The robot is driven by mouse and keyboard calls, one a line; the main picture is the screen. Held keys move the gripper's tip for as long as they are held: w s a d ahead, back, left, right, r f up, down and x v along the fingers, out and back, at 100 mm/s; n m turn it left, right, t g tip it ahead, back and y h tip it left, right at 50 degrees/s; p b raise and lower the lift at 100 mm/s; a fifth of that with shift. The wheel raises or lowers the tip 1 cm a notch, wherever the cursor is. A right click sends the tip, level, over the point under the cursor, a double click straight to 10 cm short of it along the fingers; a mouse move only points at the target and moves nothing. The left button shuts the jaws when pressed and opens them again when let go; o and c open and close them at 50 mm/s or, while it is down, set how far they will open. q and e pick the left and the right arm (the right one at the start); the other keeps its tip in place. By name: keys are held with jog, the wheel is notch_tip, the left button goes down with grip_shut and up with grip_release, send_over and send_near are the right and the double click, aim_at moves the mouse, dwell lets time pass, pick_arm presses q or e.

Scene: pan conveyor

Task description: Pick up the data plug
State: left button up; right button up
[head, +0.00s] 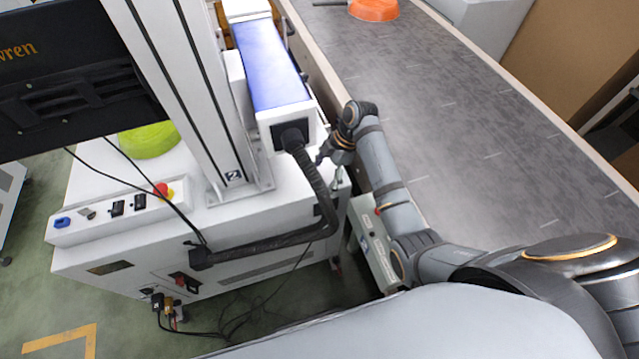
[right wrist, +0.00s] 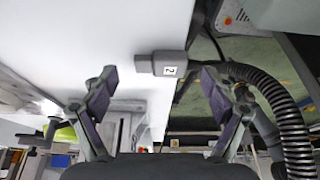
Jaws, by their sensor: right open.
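In the head view my right gripper (head: 328,154) is beside the white machine, and I cannot make out the plug there. My left gripper is not in view.
The white machine (head: 120,235) carries a blue-topped unit (head: 268,65) and a black corrugated hose (head: 322,190), which also shows in the right wrist view (right wrist: 290,125). The grey conveyor (head: 450,130) runs alongside, with an orange pan (head: 374,9) at its far end.

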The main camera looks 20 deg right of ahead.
jog(key=shift+a+f, duration=0.25)
jog(key=shift+f, duration=0.4)
jog(key=c, duration=1.2)
notch_tip(320, 180, up, 7)
jog(key=shift+f, duration=0.1)
jog(key=shift+c, duration=0.2)
notch_tip(320, 180, up, 3)
jog(key=shift+r+p, duration=0.15)
jog(key=shift+p, duration=0.65)
